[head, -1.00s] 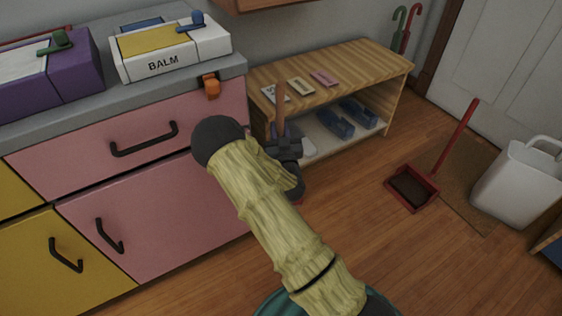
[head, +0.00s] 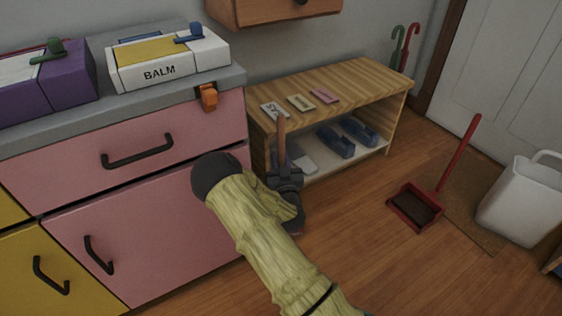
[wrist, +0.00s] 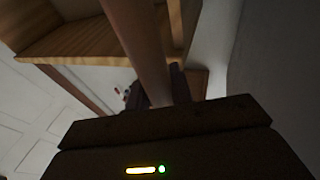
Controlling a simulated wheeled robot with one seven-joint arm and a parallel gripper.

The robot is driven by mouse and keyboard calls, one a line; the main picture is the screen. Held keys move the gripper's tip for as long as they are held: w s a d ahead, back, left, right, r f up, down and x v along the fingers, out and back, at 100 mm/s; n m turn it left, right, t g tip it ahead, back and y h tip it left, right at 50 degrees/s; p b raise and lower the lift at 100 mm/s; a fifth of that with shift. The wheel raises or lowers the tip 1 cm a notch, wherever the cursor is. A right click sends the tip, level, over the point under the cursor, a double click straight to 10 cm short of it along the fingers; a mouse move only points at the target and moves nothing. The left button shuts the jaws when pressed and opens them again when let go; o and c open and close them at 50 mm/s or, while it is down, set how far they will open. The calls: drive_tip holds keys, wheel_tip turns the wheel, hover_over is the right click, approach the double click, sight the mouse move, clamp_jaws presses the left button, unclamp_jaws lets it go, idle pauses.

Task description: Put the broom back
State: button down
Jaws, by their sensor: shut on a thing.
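My gripper (head: 284,176) is shut on a brown wooden stick, which looks like the broom's handle (head: 281,138). The handle stands roughly upright, with its top end just above my gripper, in front of the low wooden bench. In the wrist view the handle (wrist: 140,45) rises from between the jaws. The broom's lower part and bristles are hidden behind my arm in the head view. An orange clip (head: 208,97) is fixed at the right end of the grey counter, to the left of and above my gripper; it looks empty.
The wooden bench (head: 370,78) holds small cards, with blue shoes (head: 336,142) on its lower shelf. Pink cabinet fronts (head: 150,235) stand at left. A red dustpan (head: 415,205) and a white bin (head: 522,200) stand at right. Wooden floor is clear before the bench.

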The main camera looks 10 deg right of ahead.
drive_tip(key=shift+d, duration=0.15)
drive_tip(key=c, duration=1.2)
unclamp_jaws()
drive_tip(key=shift+f, duration=0.1)
drive_tip(key=shift+c, duration=0.2)
drive_tip(key=shift+s+a, duration=0.1)
drive_tip(key=shift+a, duration=0.1)
drive_tip(key=shift+s+d, duration=0.1)
drive_tip(key=shift+s, duration=0.2)
drive_tip(key=p+v, duration=0.5)
drive_tip(key=v, duration=0.6)
drive_tip(key=shift+s, duration=0.2)
